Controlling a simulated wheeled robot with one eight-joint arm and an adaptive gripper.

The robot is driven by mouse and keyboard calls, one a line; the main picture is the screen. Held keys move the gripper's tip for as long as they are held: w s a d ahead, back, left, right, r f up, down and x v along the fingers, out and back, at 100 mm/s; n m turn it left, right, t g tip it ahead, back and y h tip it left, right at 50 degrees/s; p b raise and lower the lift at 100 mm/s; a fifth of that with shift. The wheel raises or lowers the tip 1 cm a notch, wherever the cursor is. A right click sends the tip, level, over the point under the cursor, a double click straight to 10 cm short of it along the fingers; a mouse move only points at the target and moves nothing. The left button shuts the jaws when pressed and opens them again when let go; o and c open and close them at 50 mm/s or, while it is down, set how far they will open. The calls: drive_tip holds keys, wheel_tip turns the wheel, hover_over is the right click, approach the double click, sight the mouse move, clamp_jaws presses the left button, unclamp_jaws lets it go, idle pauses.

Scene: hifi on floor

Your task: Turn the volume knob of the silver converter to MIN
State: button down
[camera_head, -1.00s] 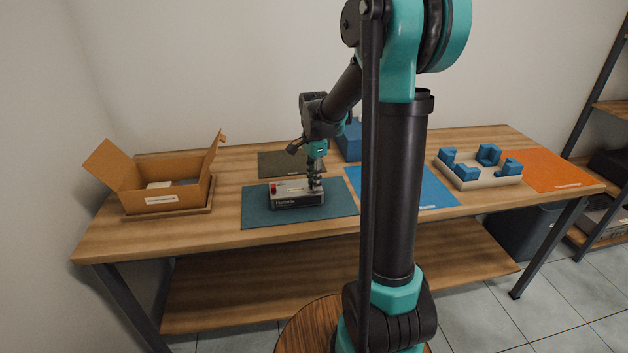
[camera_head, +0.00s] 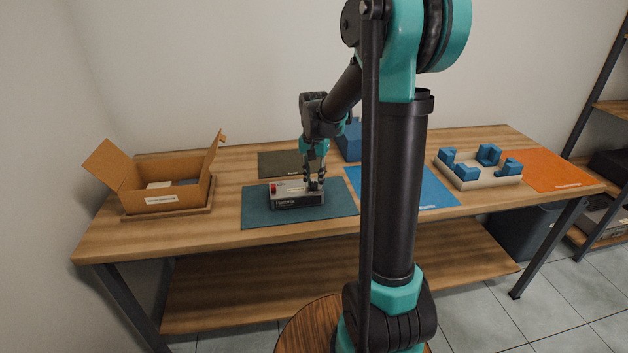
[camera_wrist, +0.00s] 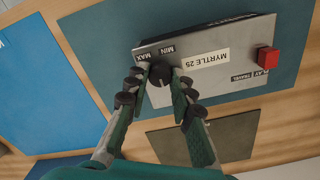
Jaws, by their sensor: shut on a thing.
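The silver converter (camera_head: 297,199) lies on the teal mat (camera_head: 258,216) on the table. It also shows in the wrist view (camera_wrist: 204,83) with a "MYRTLE 25" label. Its dark round volume knob (camera_wrist: 160,72) is near one end, beside printed MAX (camera_wrist: 142,56) and MIN (camera_wrist: 167,49) marks. My gripper (camera_wrist: 160,84) is shut on the knob, one finger on each side. In the head view my gripper (camera_head: 314,184) stands over the converter's right end and hides the knob. I cannot make out the knob's pointer direction.
A red switch (camera_wrist: 267,59) with a PLAY/TRAVEL label is at the converter's other end. An open cardboard box (camera_head: 165,198) is at the table's left. A blue box (camera_head: 348,143) stands behind my arm. A tray with blue blocks (camera_head: 482,181) is at the right.

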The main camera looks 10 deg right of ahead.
sight(314, 183)
drive_tip(key=n, duration=0.5)
drive_tip(key=shift+n, duration=0.3)
drive_tip(key=n, duration=1.2)
drive_tip(key=shift+n, duration=0.3)
drive_tip(key=n, duration=0.5)
drive_tip(key=shift+n, duration=0.3)
drive_tip(key=c, duration=1.3)
unclamp_jaws()
wheel_tip(314, 183, up, 12)
